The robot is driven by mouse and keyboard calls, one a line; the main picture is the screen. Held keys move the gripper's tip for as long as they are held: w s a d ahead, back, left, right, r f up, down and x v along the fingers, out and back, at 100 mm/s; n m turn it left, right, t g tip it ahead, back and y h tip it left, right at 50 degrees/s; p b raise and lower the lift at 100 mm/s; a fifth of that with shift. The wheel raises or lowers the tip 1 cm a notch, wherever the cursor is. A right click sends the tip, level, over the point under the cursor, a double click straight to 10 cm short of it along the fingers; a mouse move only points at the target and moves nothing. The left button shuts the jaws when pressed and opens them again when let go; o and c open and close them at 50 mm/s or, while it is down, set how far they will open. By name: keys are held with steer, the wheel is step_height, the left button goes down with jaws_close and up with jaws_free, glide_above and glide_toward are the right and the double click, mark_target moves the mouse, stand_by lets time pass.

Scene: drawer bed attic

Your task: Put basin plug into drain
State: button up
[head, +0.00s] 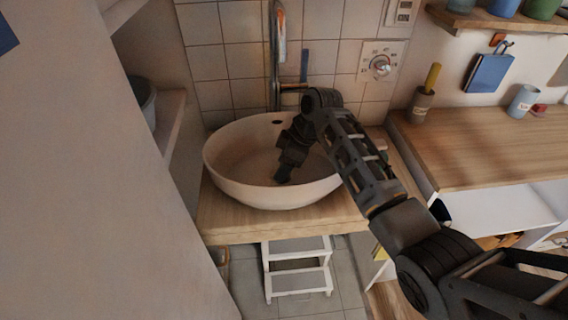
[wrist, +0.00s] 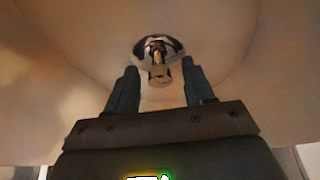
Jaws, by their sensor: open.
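The white oval basin (head: 235,180) stands on a wooden counter, and my gripper (head: 283,175) reaches down inside it. In the wrist view, a shiny round metal drain (wrist: 146,46) sits in the basin floor ahead of my gripper (wrist: 158,82). A small metal plug (wrist: 160,70) with a knob shows at the drain, in line with the gap between the fingers. The two fingers are apart, one on each side of the knob, with visible space beside it. I cannot tell whether the plug is fully seated. The arm hides the drain and plug in the head view.
A tall faucet (head: 276,60) rises behind the basin. The basin rim surrounds my gripper. A wooden worktop (head: 480,150) with cups stands at the right, and a shelf wall is at the left. A white step stool (head: 298,270) stands below.

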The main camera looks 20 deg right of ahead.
steer(key=v, duration=1.2)
steer(key=shift+b, duration=0.4)
steer(key=shift+d, duration=0.1)
